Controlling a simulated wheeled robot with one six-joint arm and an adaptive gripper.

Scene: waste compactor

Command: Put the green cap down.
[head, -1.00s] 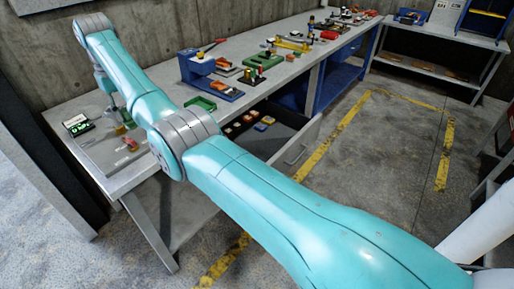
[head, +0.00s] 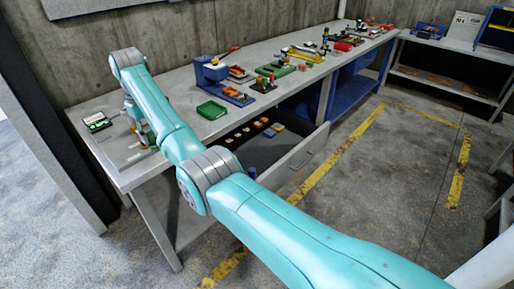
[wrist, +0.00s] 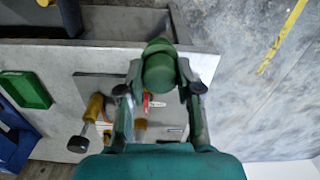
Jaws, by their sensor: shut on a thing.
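The green cap (wrist: 158,70) is between the two fingertips of my gripper (wrist: 160,78) in the wrist view. My gripper is shut on it, above the workbench near the bench's front edge. Behind the cap and fingers lies a grey plate (wrist: 85,84) on the bench, partly hidden by my gripper. The plate carries a fitting with a yellow grip (wrist: 95,107) and a small red-and-white mark. In the head view my gripper (head: 142,135) is small and partly hidden by my arm, and the cap cannot be made out clearly.
A green tray (head: 211,110) sits on the workbench, with a blue fixture (head: 212,72) behind it. An open drawer (head: 300,150) with several small items juts from the bench front. A small display box (head: 97,122) stands by the plate. Open floor lies in front.

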